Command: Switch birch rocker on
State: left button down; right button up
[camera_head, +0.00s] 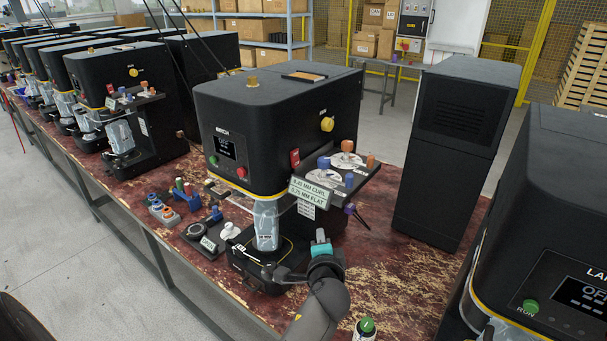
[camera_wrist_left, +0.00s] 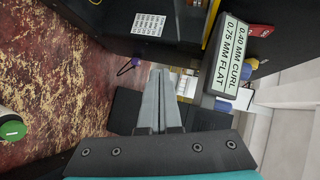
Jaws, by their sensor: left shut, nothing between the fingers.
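The machine with a small plate that seems to read BIRCH (camera_head: 222,131) is the black seamer (camera_head: 275,105) in the middle of the head view. Its front has a dark display, a green button and a red button. I cannot make out for certain which part is the rocker. A red piece (camera_head: 294,158) sits on its side; it also shows in the wrist view (camera_wrist_left: 260,30). My left gripper (camera_head: 320,234), with a teal band, is low beside the machine's right side, under the shelf. In the wrist view its fingers (camera_wrist_left: 160,75) are together and empty. My right gripper is not in view.
A sign reading 0.40 MM CURL, 0.75 MM FLAT (camera_head: 316,191) hangs from the side shelf (camera_head: 350,175), which carries discs and knobs. A clear can (camera_head: 265,225) stands under the head. A green-topped cylinder (camera_head: 366,326) is near the front edge. A tall black cabinet (camera_head: 450,150) stands right.

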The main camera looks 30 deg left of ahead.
aim_at(299, 161)
pick_arm(q)
jog(key=a+r+y, duration=0.1)
jog(key=r, duration=0.3)
jog(key=a+r+y, duration=0.1)
jog(key=r, duration=0.3)
jog(key=a+r+y+p, duration=0.1)
jog(key=r, duration=0.3)
jog(key=shift+w+a+r+t, duration=0.1)
jog(key=shift+a+r+t, duration=0.15)
jog(key=shift+t, duration=0.15)
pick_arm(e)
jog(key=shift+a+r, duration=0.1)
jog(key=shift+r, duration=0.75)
pick_arm(q)
jog(key=shift+x, duration=5)
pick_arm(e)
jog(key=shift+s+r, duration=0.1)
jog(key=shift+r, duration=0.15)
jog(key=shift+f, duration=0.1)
pick_arm(q)
jog(key=shift+a+f+y+b, duration=0.25)
jog(key=shift+y+b, duration=0.15)
jog(key=shift+b, duration=0.5)
jog(key=shift+r, duration=0.2)
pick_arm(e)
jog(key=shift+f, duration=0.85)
pick_arm(q)
jog(key=shift+p, duration=0.3)
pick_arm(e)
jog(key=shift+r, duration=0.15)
